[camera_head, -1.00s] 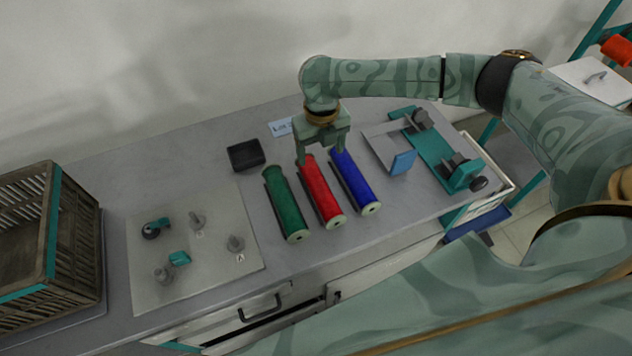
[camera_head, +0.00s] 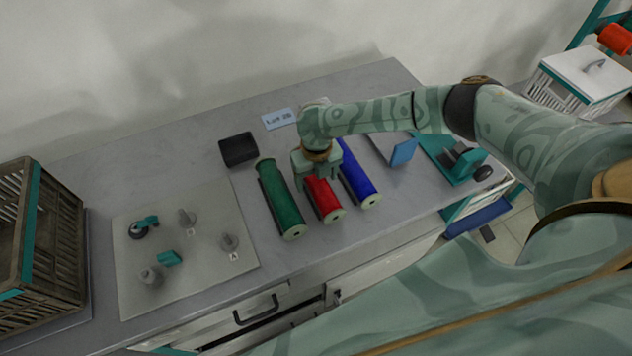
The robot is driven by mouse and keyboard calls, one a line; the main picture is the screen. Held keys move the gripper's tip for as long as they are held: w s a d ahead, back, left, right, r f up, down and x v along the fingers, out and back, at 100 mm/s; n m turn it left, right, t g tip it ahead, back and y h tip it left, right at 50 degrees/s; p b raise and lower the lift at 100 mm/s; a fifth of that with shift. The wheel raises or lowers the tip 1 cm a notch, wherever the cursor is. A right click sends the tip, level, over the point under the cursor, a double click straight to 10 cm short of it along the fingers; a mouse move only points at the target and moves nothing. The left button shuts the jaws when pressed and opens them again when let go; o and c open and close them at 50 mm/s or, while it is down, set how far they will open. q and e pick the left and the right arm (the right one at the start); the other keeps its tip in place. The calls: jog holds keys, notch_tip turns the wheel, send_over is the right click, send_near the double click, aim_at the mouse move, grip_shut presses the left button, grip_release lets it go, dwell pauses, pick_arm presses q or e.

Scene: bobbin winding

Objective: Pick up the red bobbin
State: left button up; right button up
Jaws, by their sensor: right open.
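The red bobbin (camera_head: 324,199) lies on the grey bench between the green bobbin (camera_head: 281,202) and the blue bobbin (camera_head: 358,178). My right gripper (camera_head: 318,180) is low over the far half of the red bobbin and hides that part. Its jaws are open, with the fingers around or just above the bobbin; whether they touch it I cannot tell. The near end of the red bobbin shows, with its pale end face. My left gripper is not in view.
A grey plate (camera_head: 210,270) with pegs and small teal parts lies left of the bobbins. A black block (camera_head: 238,149) and a blue label card (camera_head: 280,118) sit behind. A slatted crate (camera_head: 62,235) stands far left. A teal fixture (camera_head: 458,160) is at right.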

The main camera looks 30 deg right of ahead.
jog(key=shift+r, duration=0.1)
jog(key=c, duration=1.2)
notch_tip(320, 180, up, 4)
jog(key=shift+s+d+p, duration=0.15)
jog(key=shift+p, duration=0.7)
jog(key=s+d+r+p, duration=0.1)
jog(key=s+d+r, duration=0.1)
jog(key=s+r, duration=0.1)
jog(key=s+d+r+p, duration=0.2)
jog(key=s+r, duration=0.1)
jog(key=s, duration=0.2)
jog(key=s+d+r+p, duration=0.1)
jog(key=s+d+r, duration=0.1)
jog(key=s+r, duration=0.1)
jog(key=shift+s+p, duration=0.3)
jog(key=shift+s, duration=0.35)
